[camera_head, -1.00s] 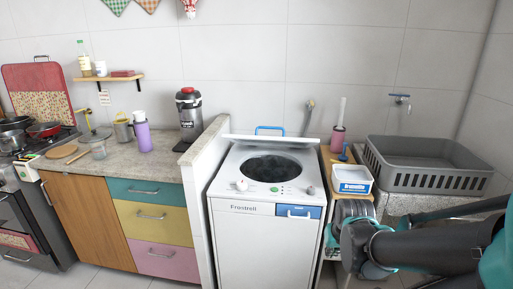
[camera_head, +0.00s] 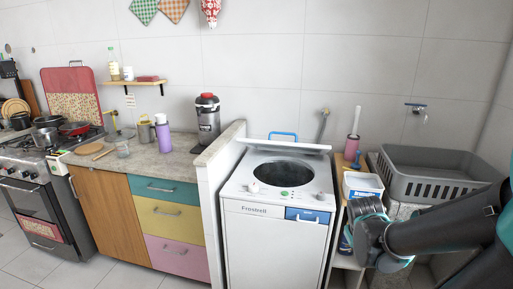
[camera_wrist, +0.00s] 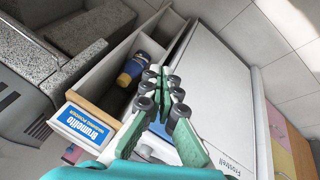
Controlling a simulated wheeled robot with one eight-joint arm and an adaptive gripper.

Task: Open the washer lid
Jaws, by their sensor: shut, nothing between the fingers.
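The white top-loading washer (camera_head: 275,235) stands in the middle of the head view. Its lid (camera_head: 290,147) is raised at the back, seen nearly edge-on, with a blue handle (camera_head: 284,135) on top. The round dark drum opening (camera_head: 286,170) shows uncovered. My gripper (camera_wrist: 163,90) is shut and empty in the wrist view, its green fingers in front of the washer's white front (camera_wrist: 222,85). In the head view the gripper is low, right of the washer and apart from the lid; its fingertips are hard to make out there.
A narrow shelf unit (camera_head: 343,238) stands right of the washer, holding a white and blue detergent box (camera_head: 362,184) and a pink brush holder (camera_head: 352,148). A grey basket (camera_head: 430,172) sits farther right. A low white wall (camera_head: 215,165) borders the washer's left.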

